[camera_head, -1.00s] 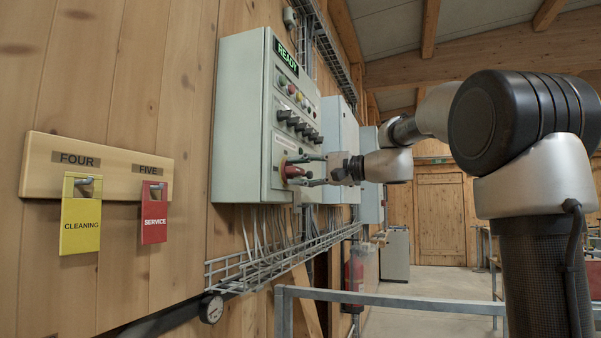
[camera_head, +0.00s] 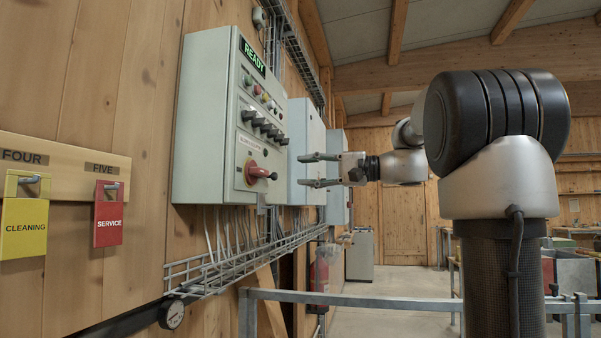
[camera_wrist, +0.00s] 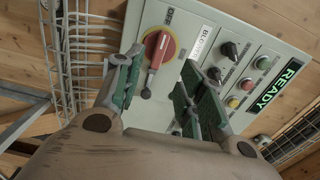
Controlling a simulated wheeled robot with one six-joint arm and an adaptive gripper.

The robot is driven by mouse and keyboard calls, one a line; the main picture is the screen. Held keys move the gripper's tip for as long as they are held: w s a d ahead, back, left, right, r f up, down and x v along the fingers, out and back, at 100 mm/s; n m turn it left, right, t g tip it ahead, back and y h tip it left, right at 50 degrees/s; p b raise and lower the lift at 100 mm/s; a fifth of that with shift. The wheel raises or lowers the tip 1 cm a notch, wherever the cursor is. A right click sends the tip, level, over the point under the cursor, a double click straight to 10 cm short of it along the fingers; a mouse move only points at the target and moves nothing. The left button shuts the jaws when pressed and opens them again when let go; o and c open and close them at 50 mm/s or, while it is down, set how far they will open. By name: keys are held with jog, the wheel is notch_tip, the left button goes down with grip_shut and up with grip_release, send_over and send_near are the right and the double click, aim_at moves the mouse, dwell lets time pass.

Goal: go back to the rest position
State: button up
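My gripper (camera_head: 318,170) is open and empty, with its two fingers apart, to the right of the control cabinet (camera_head: 206,120). The red rotary switch (camera_head: 261,173) on the cabinet's front panel is clear of the fingers. In the wrist view, my gripper (camera_wrist: 150,88) shows its spread green-padded fingers in front of the panel. The red switch (camera_wrist: 158,50) shows beyond them, its handle slanted in the picture. The display (camera_head: 254,58) at the panel's top reads READY.
A wooden board (camera_head: 65,165) holds a yellow CLEANING tag (camera_head: 24,228) and a red SERVICE tag (camera_head: 108,222). A wire cable tray (camera_head: 240,262) runs below the cabinet. A metal railing (camera_head: 370,300) crosses the front. Open floor lies behind the railing.

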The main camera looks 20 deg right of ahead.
dwell(0.4)
jog(key=s+d+f+m+g+h, duration=0.1)
jog(key=d+f+h, duration=0.2)
jog(key=f, duration=0.5)
jog(key=s+d+f+m+h, duration=0.1)
jog(key=d+f+h, duration=0.2)
jog(key=f, duration=0.5)
jog(key=s+f+n+g+h, duration=0.5)
jog(key=s+f+n+h, duration=0.3)
jog(key=s+f, duration=1.2)
jog(key=s+n, duration=0.1)
jog(key=s, duration=0.3)
jog(key=shift+s+a+f+h, duration=0.15)
jog(key=shift+a+h, duration=0.1)
jog(key=shift+h, duration=0.05)
jog(key=shift+o, duration=0.5)
